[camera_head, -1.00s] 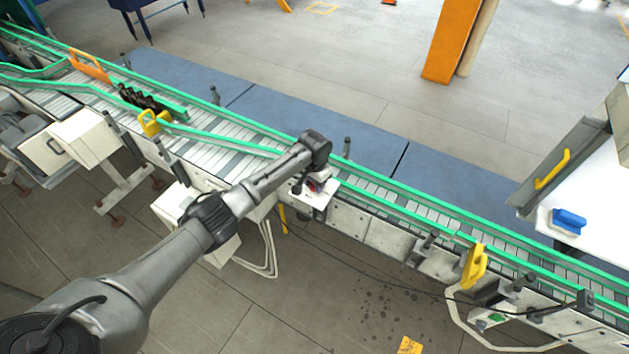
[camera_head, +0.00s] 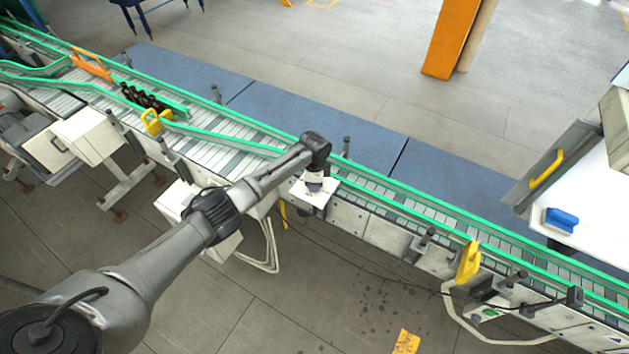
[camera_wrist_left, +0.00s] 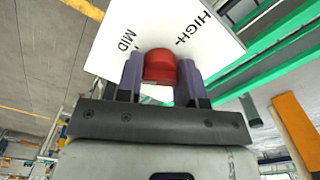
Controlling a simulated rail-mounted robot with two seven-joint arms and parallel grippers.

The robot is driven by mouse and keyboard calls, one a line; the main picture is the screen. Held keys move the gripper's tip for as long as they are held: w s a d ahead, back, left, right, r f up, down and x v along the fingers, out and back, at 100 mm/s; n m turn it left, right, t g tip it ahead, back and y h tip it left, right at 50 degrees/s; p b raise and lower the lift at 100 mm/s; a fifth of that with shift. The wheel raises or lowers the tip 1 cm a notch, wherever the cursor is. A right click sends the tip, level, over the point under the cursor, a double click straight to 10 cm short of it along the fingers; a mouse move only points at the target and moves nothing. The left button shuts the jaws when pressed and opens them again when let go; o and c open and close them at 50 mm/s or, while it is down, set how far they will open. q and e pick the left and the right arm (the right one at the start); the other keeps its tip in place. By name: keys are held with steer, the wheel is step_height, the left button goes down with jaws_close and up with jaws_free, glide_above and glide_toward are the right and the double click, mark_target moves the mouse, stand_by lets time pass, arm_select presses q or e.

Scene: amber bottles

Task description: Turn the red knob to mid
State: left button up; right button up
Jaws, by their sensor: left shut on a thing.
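The red knob (camera_wrist_left: 160,67) sits on a white dial plate (camera_wrist_left: 105,55) printed with MID and HIGH. In the left wrist view my left gripper (camera_wrist_left: 160,70) is shut on the knob, one purple finger on each side. MID is printed above the left finger and HIGH above and to the right of the knob. No clear pointer mark shows on the knob. In the head view my left gripper (camera_head: 314,185) is over the white plate (camera_head: 321,196) on the conveyor's near side and hides the knob. My right gripper is not in view.
The conveyor (camera_head: 400,205) with green rails runs diagonally behind my left arm. A cable hangs below. Open floor lies in front.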

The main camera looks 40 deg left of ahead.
arm_select(q)
steer(key=m, duration=0.4)
steer(key=shift+r+m, duration=0.1)
steer(key=shift+m, duration=0.3)
steer(key=shift+d+m, duration=0.1)
steer(key=shift+m, duration=0.2)
steer(key=o, duration=0.9)
steer(key=shift+r+b, duration=1.15)
steer(key=shift+r, duration=5.7)
